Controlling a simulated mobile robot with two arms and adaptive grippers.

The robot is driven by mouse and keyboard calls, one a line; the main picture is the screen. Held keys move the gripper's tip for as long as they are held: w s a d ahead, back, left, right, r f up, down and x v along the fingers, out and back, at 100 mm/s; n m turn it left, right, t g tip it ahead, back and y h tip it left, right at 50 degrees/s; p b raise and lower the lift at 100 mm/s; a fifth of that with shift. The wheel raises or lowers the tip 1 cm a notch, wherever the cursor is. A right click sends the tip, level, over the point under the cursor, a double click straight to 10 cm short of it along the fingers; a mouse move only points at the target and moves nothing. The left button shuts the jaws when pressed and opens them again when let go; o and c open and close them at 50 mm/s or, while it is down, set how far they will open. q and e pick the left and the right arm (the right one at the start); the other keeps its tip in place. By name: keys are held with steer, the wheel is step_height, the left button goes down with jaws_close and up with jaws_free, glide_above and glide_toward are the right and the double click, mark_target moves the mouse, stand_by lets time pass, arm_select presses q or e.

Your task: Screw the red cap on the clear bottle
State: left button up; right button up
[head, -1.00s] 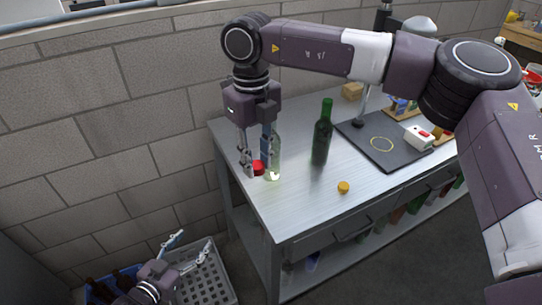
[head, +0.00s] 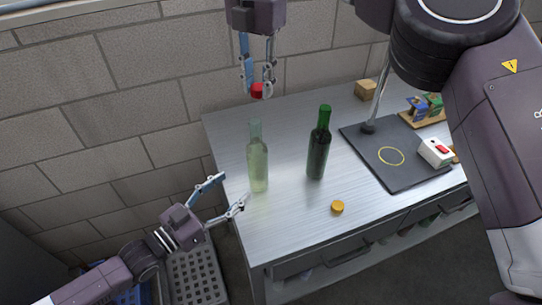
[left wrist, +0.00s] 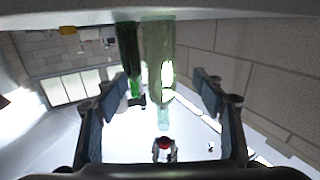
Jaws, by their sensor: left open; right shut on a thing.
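The clear bottle (head: 258,168) stands upright and uncapped near the left end of the metal table. The red cap (head: 257,90) is held between the fingertips of my right gripper (head: 257,93), above the bottle's mouth and apart from it. My left gripper (head: 232,192) is open beside the table's left edge, its fingers pointing toward the bottle without touching it in the head view. In the left wrist view the picture is upside down; the clear bottle (left wrist: 158,62) shows between the open fingers, and the red cap (left wrist: 164,143) shows below its neck.
A dark green bottle (head: 318,150) stands right of the clear one, with a yellow cap (head: 337,206) in front. A dark mat (head: 415,178) and a white box with a red button (head: 435,152) are further right. A grey crate (head: 190,270) sits below left.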

mark_target(259, 165)
arm_select(q)
steer(key=x, duration=1)
steer(key=shift+w+d+r, duration=0.2)
steer(key=shift+w+d, duration=0.05)
arm_select(e)
steer(key=shift+s+a+r, duration=0.15)
steer(key=shift+s+a, duration=0.3)
steer(key=shift+a, duration=0.05)
steer(key=shift+s, duration=0.1)
steer(key=shift+a, duration=0.1)
arm_select(q)
jaws_close()
arm_select(e)
steer(key=shift+f, duration=2.4)
